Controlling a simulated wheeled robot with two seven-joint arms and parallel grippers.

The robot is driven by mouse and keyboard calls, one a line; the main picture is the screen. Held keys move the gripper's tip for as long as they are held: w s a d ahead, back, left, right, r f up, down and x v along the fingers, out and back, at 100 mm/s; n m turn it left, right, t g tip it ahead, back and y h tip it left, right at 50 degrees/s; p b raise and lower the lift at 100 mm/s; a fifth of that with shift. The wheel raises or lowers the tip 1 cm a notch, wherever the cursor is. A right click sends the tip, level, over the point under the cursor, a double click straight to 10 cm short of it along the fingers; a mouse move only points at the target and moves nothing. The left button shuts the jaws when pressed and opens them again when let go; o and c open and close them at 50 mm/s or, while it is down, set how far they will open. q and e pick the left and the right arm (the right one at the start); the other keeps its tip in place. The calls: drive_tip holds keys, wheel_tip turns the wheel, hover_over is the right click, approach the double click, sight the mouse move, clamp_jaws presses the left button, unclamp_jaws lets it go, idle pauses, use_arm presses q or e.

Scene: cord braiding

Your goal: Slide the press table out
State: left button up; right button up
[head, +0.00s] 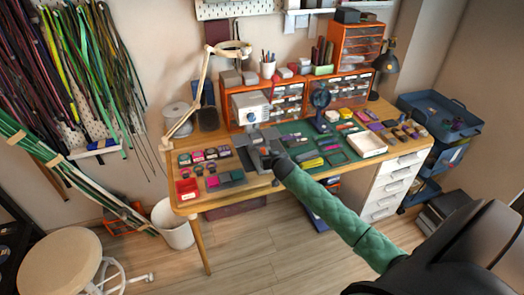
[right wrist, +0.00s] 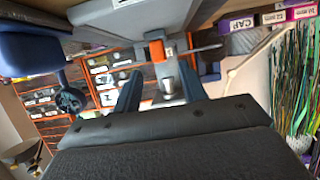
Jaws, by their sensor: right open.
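The press (head: 250,108) is a pale box-shaped machine on the desk, in front of the orange drawer cabinets. An orange block (right wrist: 157,50) and a silver cylinder (right wrist: 167,84) show beyond and between the fingers. My left gripper is not in view.
Small coloured boxes lie left of the press. A green mat (head: 335,157) with tools and a white tray (head: 368,145) lie to its right. A lamp arm (head: 200,85) stands at the left. The floor before the desk (head: 275,245) is clear.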

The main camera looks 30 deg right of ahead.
sight(264, 150)
drive_tip(key=p+x, duration=0.2)
drive_tip(key=x, duration=0.4)
drive_tip(key=shift+w+d, duration=0.15)
drive_tip(key=shift+w, duration=0.1)
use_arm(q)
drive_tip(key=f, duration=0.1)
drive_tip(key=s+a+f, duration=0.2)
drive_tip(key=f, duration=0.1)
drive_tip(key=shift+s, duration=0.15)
use_arm(e)
drive_tip(key=shift+w+f, duration=0.25)
drive_tip(key=shift+w, duration=0.05)
drive_tip(key=shift+d, duration=0.1)
drive_tip(key=shift+c, duration=0.2)
